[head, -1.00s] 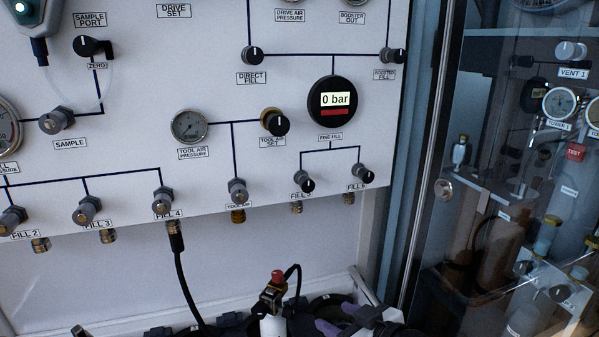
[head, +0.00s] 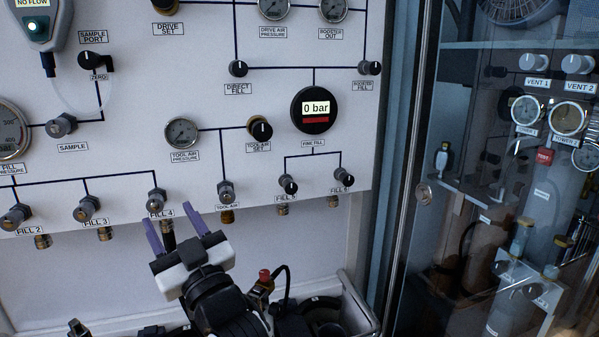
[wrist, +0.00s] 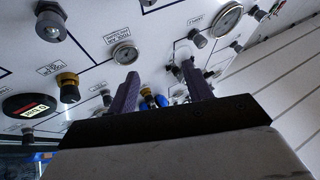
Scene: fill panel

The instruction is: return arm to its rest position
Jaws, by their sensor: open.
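My gripper (head: 176,228) stands in front of the lower panel in the head view, its two purple fingers pointing up near the FILL 4 valve (head: 156,203). The fingers are apart, with nothing seen held between them. In the wrist view my gripper (wrist: 163,82) also shows two separated purple fingers, with panel knobs and fittings beyond them. A dark hose end (head: 168,238) shows behind the fingers below FILL 4; the rest of the hose is hidden by my gripper.
The white fill panel (head: 200,90) carries several gauges, valves and a display (head: 314,109) reading 0 bar. A glass door with a metal edge (head: 400,230) stands on the right. A red-capped fitting (head: 264,277) with a black hose sits beside my arm, low in the head view.

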